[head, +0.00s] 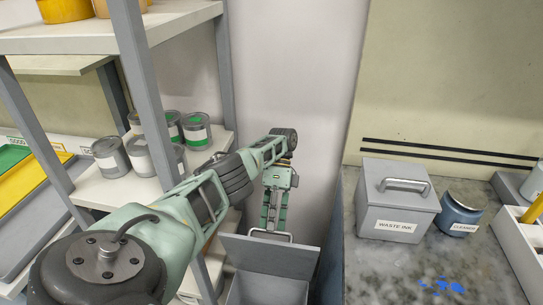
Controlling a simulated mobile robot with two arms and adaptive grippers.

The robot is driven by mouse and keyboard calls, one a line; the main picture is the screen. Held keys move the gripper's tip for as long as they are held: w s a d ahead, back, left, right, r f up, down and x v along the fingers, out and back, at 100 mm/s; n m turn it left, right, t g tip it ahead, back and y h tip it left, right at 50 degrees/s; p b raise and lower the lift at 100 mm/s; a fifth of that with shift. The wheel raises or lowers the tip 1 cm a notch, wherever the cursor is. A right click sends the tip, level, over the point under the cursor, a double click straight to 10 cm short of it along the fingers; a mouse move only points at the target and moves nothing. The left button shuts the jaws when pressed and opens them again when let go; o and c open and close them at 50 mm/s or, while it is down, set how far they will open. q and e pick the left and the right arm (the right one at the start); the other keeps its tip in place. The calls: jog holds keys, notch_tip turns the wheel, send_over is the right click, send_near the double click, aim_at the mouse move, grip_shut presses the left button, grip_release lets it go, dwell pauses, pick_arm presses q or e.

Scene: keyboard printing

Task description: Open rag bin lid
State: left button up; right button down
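The grey rag bin (262,291) stands low between the shelf and the counter, cut off by the bottom edge of the head view. Its flat grey lid (272,257) is tilted up, and part of the bin's inside shows below it. A light bar handle (258,233) shows along the lid's upper edge. My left gripper (272,225) points down at this handle, with its green fingers reaching the bar. The fingertips are partly hidden at the handle, so I cannot tell whether they grip it. My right gripper is out of view.
A shelf (110,192) with several paint cans (196,130) stands at left, beside my arm. On the right, the marbled counter (400,270) holds a grey waste ink box (395,205) with a handle, a blue container (458,215) and a white tray (520,250).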

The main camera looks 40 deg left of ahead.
pick_arm(q)
jog(key=o, duration=0.3)
jog(key=shift+w+a+f, duration=0.1)
jog(key=shift+w+f, duration=0.05)
jog(key=shift+f, duration=0.5)
jog(key=shift+w+a+f, duration=0.1)
jog(key=shift+f, duration=0.5)
jog(key=shift+o, duration=0.9)
jog(key=shift+w+a, duration=0.1)
jog(key=shift+r, duration=0.1)
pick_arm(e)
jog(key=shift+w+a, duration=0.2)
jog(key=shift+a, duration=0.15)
